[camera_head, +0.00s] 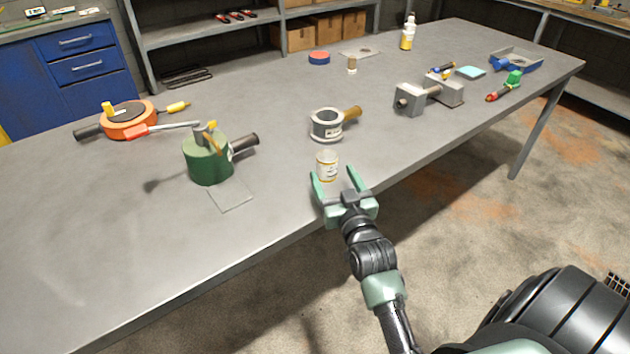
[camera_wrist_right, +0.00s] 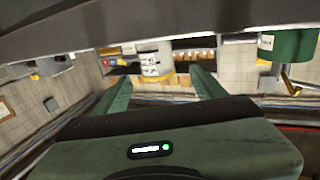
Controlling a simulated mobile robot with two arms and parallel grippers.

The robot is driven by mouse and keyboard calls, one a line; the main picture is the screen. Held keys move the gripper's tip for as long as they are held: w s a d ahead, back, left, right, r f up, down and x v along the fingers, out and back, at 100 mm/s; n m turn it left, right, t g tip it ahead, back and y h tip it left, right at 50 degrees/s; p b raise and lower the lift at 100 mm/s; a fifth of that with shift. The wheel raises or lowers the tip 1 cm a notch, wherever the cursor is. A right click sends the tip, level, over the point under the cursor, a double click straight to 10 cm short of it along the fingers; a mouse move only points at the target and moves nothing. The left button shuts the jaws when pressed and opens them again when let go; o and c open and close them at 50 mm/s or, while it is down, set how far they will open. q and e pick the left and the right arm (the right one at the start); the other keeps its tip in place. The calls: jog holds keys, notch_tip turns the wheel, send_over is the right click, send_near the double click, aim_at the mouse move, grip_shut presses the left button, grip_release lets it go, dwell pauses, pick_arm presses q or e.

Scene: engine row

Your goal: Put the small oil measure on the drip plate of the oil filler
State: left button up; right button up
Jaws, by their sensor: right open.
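The small oil measure (camera_head: 327,165), a pale cup with a white and yellow label, stands upright near the table's front edge. The green oil filler (camera_head: 208,163) stands to its left, with the flat grey drip plate (camera_head: 231,196) at its front; the plate looks bare. My right gripper (camera_head: 335,181) is open, its fingers pointing at the measure from the front. In the right wrist view the measure (camera_wrist_right: 153,60) shows between and beyond the two fingers, with no clear contact. The filler (camera_wrist_right: 288,42) shows at the upper right there. My left gripper is not in view.
A grey ring-shaped part with a brown handle (camera_head: 326,125) stands behind the measure. An orange round tool (camera_head: 128,122) lies at the left, its lever reaching toward the filler. Grey blocks (camera_head: 410,99) stand to the right. The table between measure and plate looks clear.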

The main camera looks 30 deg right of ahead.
aim_at(331, 166)
jog(key=x, duration=0.3)
jog(key=shift+w+d+f, duration=0.1)
jog(key=shift+w+d, duration=0.1)
jog(key=shift+d, duration=0.2)
jog(key=p+x, duration=0.1)
jog(key=x, duration=0.2)
jog(key=shift+w+a+f, duration=0.1)
jog(key=shift+w+f, duration=0.05)
jog(key=shift+w, duration=0.05)
jog(key=shift+w+f, duration=0.1)
jog(key=shift+w, duration=0.3)
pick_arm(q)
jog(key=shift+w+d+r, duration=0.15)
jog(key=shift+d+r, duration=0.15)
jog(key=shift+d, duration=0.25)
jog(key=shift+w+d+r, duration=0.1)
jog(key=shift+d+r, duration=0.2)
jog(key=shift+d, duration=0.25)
pick_arm(e)
jog(key=shift+c, duration=0.3)
grip_shut()
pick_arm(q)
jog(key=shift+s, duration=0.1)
